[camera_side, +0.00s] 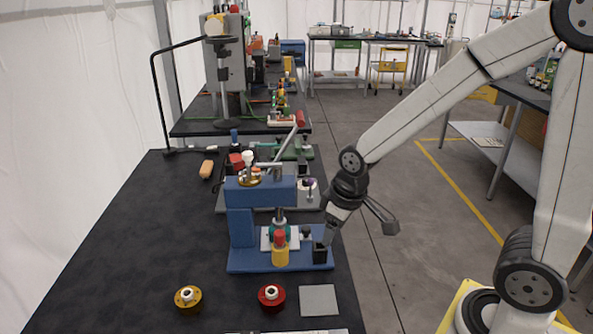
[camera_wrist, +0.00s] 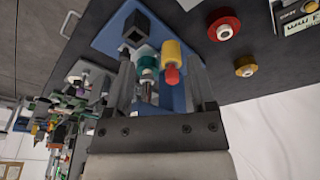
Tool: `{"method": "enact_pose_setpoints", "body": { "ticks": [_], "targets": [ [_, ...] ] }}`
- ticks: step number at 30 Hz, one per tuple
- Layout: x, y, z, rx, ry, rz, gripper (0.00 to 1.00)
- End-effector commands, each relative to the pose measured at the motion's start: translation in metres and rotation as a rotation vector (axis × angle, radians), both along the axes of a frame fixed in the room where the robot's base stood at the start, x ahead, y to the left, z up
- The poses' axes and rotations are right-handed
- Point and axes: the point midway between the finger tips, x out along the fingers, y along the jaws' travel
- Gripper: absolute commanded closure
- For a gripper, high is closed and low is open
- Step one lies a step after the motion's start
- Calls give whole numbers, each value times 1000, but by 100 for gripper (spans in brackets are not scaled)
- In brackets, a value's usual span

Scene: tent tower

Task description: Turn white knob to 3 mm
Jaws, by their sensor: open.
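A white knob (camera_side: 248,158) stands upright above a brass-coloured disc (camera_side: 249,180) on top of the blue press (camera_side: 262,192). Its pointer and scale are too small to read. I cannot make it out in the wrist view. My gripper (camera_side: 324,240) points down at the right side of the press, lower than the knob and apart from it. In the wrist view my gripper (camera_wrist: 163,70) is open and nothing is held. The yellow cylinder with a red end (camera_wrist: 171,58) and the green part (camera_wrist: 148,66) show between and beyond the fingers.
A black square post (camera_side: 320,256) stands on the blue base beside my gripper. A gold disc (camera_side: 187,298), a red disc (camera_side: 271,296) and a grey plate (camera_side: 319,300) lie in front. The left tabletop is mostly clear.

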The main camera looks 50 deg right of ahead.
Motion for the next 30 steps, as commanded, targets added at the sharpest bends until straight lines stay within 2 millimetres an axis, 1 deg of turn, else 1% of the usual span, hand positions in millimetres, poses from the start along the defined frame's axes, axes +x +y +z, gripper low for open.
{"method": "enact_pose_setpoints", "body": {
  "ticks": [1, 6, 15, 21, 30],
  "targets": [
    [12, 1, 7, -8, 3, 39, 29],
    [50, 5, 31, -37, 26, 198, 29],
    [111, 9, 71, -80, 69, 467, 29],
    [145, 12, 96, -101, 94, 635, 29],
    [185, 15, 130, -123, 129, 877, 29]
  ]
}}
